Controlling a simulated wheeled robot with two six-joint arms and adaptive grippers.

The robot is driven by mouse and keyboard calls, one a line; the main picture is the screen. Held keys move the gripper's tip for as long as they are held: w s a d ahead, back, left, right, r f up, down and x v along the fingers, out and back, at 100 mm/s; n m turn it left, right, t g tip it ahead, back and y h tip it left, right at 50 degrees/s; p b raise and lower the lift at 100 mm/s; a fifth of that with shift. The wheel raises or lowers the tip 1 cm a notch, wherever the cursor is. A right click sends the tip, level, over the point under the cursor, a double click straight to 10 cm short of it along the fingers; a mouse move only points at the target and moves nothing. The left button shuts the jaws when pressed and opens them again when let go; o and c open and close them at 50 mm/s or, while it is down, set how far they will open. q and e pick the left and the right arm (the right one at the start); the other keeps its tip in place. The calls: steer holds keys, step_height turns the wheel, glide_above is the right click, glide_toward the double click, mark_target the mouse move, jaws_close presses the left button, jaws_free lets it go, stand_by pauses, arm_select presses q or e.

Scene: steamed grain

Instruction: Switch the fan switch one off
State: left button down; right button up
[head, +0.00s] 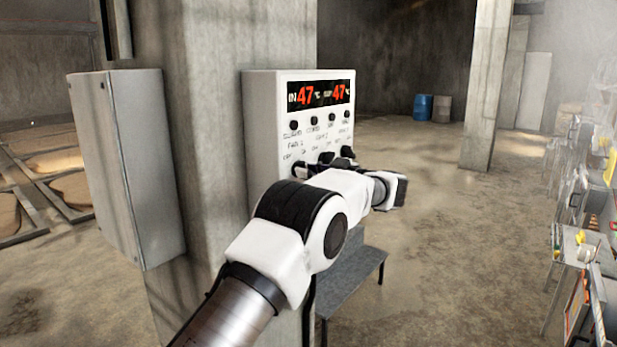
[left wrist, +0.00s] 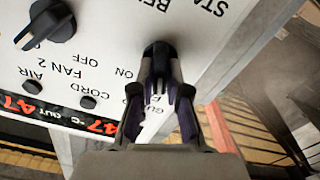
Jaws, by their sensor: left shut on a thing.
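The white control panel (head: 262,130) is mounted on a concrete pillar, with a red display reading 47 twice. It shows upside down in the left wrist view (left wrist: 110,25). My left gripper (left wrist: 160,75) is at the panel face, its fingers closed on a black knob (left wrist: 156,48), apparently fan switch one, beside the FAN 2 knob (left wrist: 45,22). The fingers hide part of the held knob and the label below it, so its setting is unclear. In the head view my arm covers the panel's lower part. My right gripper is not in view.
A grey cabinet (head: 120,165) hangs on the pillar's left. A low grey bench (head: 350,285) stands below and right of the panel. Blue barrel (head: 423,107) is far back. Cluttered tables (head: 575,245) line the right side. The middle floor is clear.

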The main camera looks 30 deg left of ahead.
arm_select(q)
steer(key=shift+s+n+b, duration=0.1)
steer(key=shift+n+b, duration=1.4)
steer(key=shift+n, duration=0.4)
steer(key=c, duration=1.2)
jaws_free()
steer(key=shift+o, duration=0.2)
steer(key=d, duration=1.2)
steer(key=shift+s, duration=0.45)
